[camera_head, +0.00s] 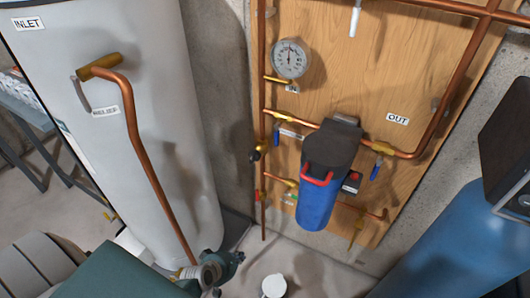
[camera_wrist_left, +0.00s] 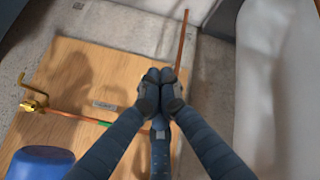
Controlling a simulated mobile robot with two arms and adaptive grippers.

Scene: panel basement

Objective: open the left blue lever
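In the head view, the left blue lever (camera_head: 277,138) hangs slanting down from a brass valve on the horizontal copper pipe, left of the blue filter housing (camera_head: 318,205). A second blue lever (camera_head: 375,172) hangs from a valve right of the housing. My left gripper (camera_head: 239,257) is low in the picture, below and left of the left lever and apart from it. In the left wrist view, its dark fingertips (camera_wrist_left: 160,88) are together with nothing visible between them. They appear in front of the lower board; I cannot make out the left lever there. My right gripper is not in view.
A white tank (camera_head: 165,150) with a copper pipe stands left of the wooden board (camera_head: 400,60). A vertical copper pipe (camera_head: 262,70) runs along the board's left side. A pressure gauge (camera_head: 289,59) sits above the lever. A blue tank (camera_head: 440,255) is at lower right.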

